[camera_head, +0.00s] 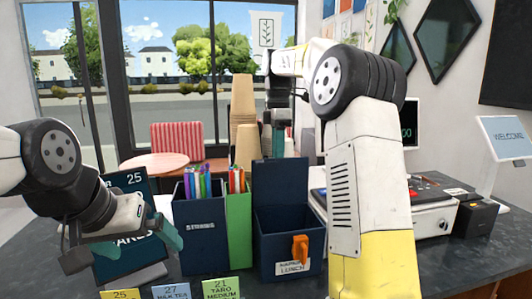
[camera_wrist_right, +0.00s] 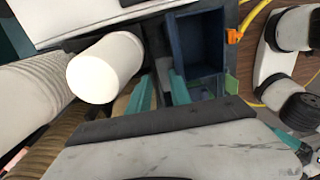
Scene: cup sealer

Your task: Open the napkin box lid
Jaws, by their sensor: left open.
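The dark blue napkin box (camera_head: 274,262) stands on the counter with a label and an orange piece (camera_head: 300,249) on its front. Its lid (camera_head: 280,184) stands upright at the back, and the inside is exposed. The open box also shows in the right wrist view (camera_wrist_right: 200,42). My right gripper (camera_head: 277,137) is above and behind the raised lid, pointing down. Its teal fingers stand apart in the wrist view (camera_wrist_right: 157,92); whether they touch the lid is unclear. My left gripper (camera_head: 140,244) is open and empty at the left, before the dark menu sign.
A dark blue straw box (camera_head: 200,235) and a green box (camera_head: 238,228) stand left of the napkin box. Brown cup stacks (camera_head: 242,100) are behind. The sealing machine (camera_head: 432,212) is at right. Small price cards (camera_head: 220,288) line the front.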

